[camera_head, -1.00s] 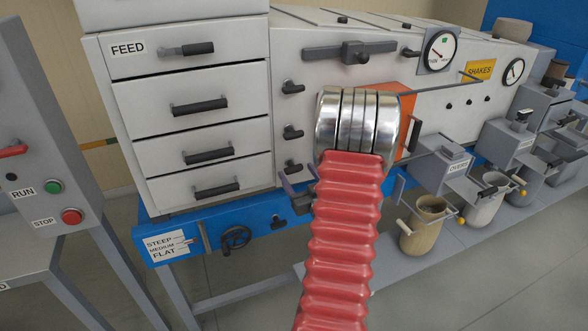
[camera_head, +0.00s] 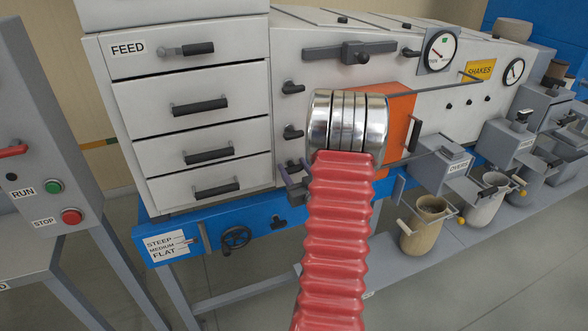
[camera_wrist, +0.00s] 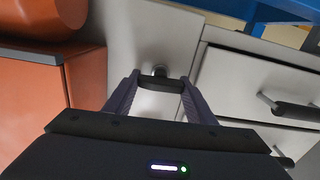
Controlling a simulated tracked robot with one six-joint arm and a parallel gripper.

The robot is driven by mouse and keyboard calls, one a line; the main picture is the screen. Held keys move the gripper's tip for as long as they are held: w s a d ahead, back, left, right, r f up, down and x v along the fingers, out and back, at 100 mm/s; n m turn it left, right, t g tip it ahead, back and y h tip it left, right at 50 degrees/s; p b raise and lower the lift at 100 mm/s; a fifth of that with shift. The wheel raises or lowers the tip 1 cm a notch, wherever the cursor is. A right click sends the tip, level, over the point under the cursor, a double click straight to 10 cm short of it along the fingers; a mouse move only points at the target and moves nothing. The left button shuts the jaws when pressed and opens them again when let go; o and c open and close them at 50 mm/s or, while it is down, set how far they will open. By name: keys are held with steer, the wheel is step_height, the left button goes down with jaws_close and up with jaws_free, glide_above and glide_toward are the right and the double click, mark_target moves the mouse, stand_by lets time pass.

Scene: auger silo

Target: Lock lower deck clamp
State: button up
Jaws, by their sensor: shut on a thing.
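The lower deck clamp (camera_wrist: 160,84) is a short black handle on a round stem. It sticks out of the pale machine side, just right of the drawers. In the wrist view my gripper (camera_wrist: 158,88) has its two purple fingers at either end of this handle, shut on it. In the head view my gripper (camera_head: 293,174) is at the lowest of three stacked clamps, and my arm partly blocks the area to its right. The middle clamp (camera_head: 293,132) and the upper clamp (camera_head: 293,87) above it are the same kind of black handle.
The FEED drawer stack (camera_head: 190,120) stands just left of the clamps. An orange panel (camera_head: 398,125) is close on the right. A blue beam with a handwheel (camera_head: 236,237) runs below. Buckets (camera_head: 424,228) stand further right.

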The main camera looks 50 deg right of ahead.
steer(key=c, duration=0.4)
steer(key=shift+m, duration=0.4)
steer(key=o, duration=1.1)
steer(key=shift+c, duration=0.2)
steer(key=v, duration=1.4)
steer(key=shift+f, duration=0.15)
